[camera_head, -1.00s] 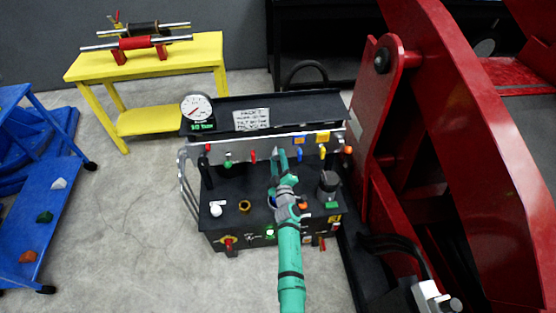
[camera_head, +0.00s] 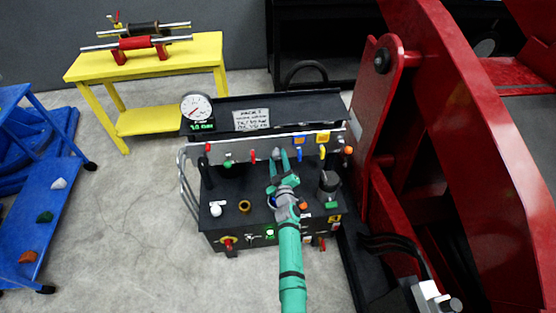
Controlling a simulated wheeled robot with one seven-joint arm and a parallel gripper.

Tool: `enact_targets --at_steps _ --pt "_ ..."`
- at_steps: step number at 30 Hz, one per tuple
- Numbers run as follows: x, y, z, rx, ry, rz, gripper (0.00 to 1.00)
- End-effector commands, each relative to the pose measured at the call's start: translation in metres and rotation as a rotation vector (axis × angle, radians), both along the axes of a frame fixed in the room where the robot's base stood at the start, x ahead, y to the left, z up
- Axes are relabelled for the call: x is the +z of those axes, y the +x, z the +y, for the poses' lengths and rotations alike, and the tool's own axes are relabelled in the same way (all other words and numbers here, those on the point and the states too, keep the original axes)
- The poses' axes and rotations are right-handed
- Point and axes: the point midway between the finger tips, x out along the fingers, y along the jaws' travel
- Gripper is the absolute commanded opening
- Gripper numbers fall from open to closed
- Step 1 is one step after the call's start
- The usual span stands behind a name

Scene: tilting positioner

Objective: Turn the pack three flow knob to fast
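The control pack (camera_head: 230,185) is a black console with a paper label on its top that appears to read "Pack 3". Its grey panel carries small coloured levers, including a red one (camera_head: 252,156) and a yellow one (camera_head: 322,152). A large dark knob (camera_head: 329,184) stands at the right of the deck above a green tag. I cannot tell which control is the flow knob or read its setting. My gripper (camera_head: 278,157) is over the middle of the deck, before the grey panel. Its teal fingers are apart with nothing visible between them. My wrist hides part of the deck.
A round gauge (camera_head: 196,107) with a green readout stands at the pack's upper left. A large red machine frame (camera_head: 470,130) closes off the right side. A yellow bench (camera_head: 150,68) and a blue cart (camera_head: 45,195) stand left. The grey floor between is clear.

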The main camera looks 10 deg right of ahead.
Motion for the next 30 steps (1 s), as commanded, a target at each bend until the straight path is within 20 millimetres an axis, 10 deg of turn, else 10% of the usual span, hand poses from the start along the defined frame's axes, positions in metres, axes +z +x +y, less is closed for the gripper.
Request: enact_targets --at_steps 30 --pt "-0.001 -0.043 -0.003 -0.002 -0.002 0.001 0.54"
